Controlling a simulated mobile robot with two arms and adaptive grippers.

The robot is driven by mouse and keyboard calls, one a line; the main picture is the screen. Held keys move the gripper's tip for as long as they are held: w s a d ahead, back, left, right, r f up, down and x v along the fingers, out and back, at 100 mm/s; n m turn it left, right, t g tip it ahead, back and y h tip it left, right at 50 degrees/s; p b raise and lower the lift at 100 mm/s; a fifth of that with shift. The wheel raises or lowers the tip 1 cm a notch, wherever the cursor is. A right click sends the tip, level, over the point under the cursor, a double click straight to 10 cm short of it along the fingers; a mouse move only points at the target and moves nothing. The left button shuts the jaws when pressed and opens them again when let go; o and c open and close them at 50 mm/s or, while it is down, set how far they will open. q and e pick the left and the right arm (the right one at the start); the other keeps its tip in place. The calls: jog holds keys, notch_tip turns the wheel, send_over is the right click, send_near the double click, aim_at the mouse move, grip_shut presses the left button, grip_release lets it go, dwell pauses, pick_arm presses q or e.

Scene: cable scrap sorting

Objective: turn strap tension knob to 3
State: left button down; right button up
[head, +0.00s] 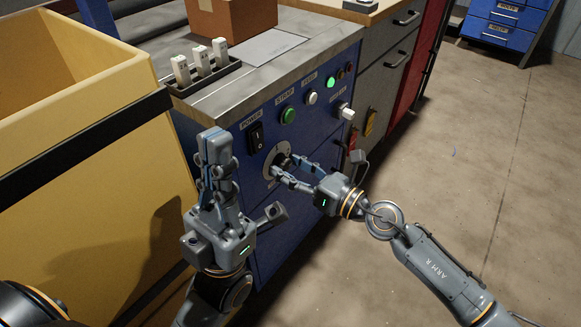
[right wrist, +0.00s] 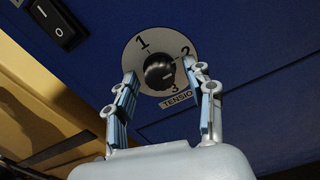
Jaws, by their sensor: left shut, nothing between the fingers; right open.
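The tension knob (right wrist: 160,72) is a round black knob on a pale dial plate (right wrist: 136,50) marked 1, 2 and 3, with a TENSION label below. A small pale mark shows on the knob's lower right; its exact setting is hard to read. The dial plate also shows on the blue front panel in the head view (head: 270,160). My right gripper (right wrist: 162,74) is open, with one finger on each side of the knob; I cannot tell whether they touch it. In the head view, my left gripper (head: 213,134) is shut and empty, pointing up left of the dial.
A black power switch (head: 256,136) sits just above the dial. A green button (head: 288,115) and other controls line the panel. A yellow bin (head: 90,180) stands close on the left. A cardboard box (head: 232,18) and a small rack (head: 205,75) stand on top.

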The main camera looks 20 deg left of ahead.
grip_shut()
